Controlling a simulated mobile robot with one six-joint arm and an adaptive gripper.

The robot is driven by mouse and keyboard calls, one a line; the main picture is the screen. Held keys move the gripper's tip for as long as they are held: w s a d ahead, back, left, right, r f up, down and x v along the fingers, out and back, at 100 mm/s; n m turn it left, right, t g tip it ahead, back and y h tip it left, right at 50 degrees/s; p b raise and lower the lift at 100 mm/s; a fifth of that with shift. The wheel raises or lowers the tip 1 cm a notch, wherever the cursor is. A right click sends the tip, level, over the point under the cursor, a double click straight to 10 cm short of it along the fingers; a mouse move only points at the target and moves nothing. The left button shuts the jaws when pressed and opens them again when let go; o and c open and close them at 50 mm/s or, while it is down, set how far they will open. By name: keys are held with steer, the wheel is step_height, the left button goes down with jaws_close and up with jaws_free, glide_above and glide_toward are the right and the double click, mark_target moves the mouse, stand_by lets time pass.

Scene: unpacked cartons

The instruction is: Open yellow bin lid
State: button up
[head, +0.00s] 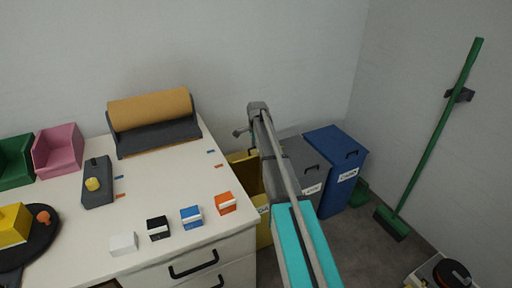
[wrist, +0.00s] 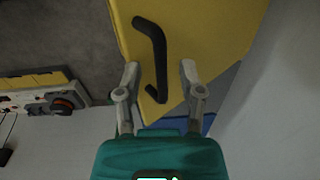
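The yellow bin (head: 263,208) stands beside the counter in the head view, largely hidden by my arm. A yellow strip and a darker yellow area show above its front, so its lid seems raised, but I cannot tell how far. In the wrist view the yellow lid (wrist: 215,35) fills the upper middle, with a bent black handle (wrist: 158,55) on it. My gripper (wrist: 160,68) is open, one finger on each side of the handle's lower part. I see gaps beside the handle and no clear contact.
A grey bin (head: 312,168) and a blue bin (head: 338,150) stand right of the yellow one. The white counter (head: 190,175) with small boxes and a paper roll (head: 150,108) is at left. A green broom (head: 432,150) leans at the right wall.

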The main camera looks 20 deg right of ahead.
steer(key=w+r+p, duration=0.3)
steer(key=r+p, duration=0.3)
steer(key=r, duration=0.1)
steer(key=w+r+p, duration=0.2)
steer(key=r+p, duration=0.5)
steer(key=shift+w+a, duration=0.35)
steer(key=shift+w, duration=0.05)
stand_by(1.4)
stand_by(0.5)
steer(key=shift+s+a+n+g, duration=0.15)
steer(key=shift+s+a+n, duration=2.5)
steer(key=shift+s, duration=4.15)
steer(key=shift+s+a+n+g, duration=0.1)
steer(key=shift+s+a+n, duration=2.5)
steer(key=shift+s, duration=4.15)
steer(key=shift+s+a+n+g, duration=0.15)
steer(key=shift+s+a+n, duration=2.5)
steer(key=shift+s, duration=4.15)
steer(key=shift+s+d+f+n, duration=0.1)
steer(key=shift+d+n, duration=0.3)
steer(key=shift+d, duration=0.05)
